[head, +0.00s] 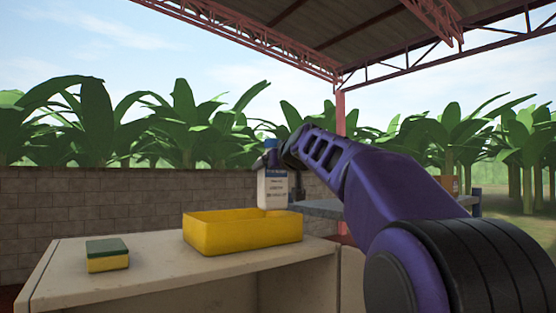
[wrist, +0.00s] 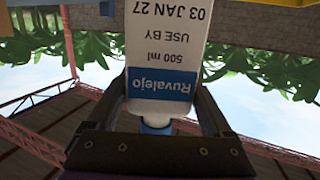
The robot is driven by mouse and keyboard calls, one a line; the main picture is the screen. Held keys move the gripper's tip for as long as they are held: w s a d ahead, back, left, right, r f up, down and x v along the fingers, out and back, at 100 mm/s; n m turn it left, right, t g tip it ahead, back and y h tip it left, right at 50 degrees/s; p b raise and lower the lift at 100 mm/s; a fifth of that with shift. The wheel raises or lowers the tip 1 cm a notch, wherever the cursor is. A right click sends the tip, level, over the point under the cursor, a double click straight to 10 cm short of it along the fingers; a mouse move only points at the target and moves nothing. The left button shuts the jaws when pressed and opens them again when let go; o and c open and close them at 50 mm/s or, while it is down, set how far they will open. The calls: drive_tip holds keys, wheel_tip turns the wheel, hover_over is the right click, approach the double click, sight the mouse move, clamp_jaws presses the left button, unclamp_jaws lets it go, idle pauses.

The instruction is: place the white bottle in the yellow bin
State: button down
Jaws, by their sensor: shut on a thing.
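The white bottle (head: 272,187) has a blue cap and a blue label band. It hangs upright from my gripper (head: 272,150), by the right part of the yellow bin in the head view. In the wrist view the bottle (wrist: 168,50) appears upside down, and my gripper (wrist: 160,110) is shut on it near its shoulder. The yellow bin (head: 243,237) stands on the pale worktop. The bottle's bottom shows a little above the level of the bin's rim; whether it is over the bin or behind it I cannot tell. The bin's floor is hidden.
A green and yellow sponge (head: 107,254) lies on the worktop (head: 150,278) left of the bin. A grey table (head: 325,208) stands behind on the right, partly covered by my arm. A block wall (head: 100,205) runs behind. The worktop between sponge and bin is clear.

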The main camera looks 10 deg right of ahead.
drive_tip(key=shift+w+a+f, duration=0.2)
drive_tip(key=shift+w+f, duration=0.05)
drive_tip(key=shift+w, duration=0.15)
drive_tip(key=shift+w+a+f, duration=0.15)
drive_tip(key=shift+w+f, duration=0.05)
drive_tip(key=shift+w, duration=0.2)
wheel_tip(320, 180, down, 4)
drive_tip(key=b, duration=0.4)
drive_tip(key=shift+f+b, duration=0.25)
drive_tip(key=shift+b, duration=0.15)
drive_tip(key=shift+f+b, duration=1.05)
drive_tip(key=shift+f, duration=0.05)
unclamp_jaws()
drive_tip(key=shift+s, duration=0.1)
drive_tip(key=shift+f, duration=0.1)
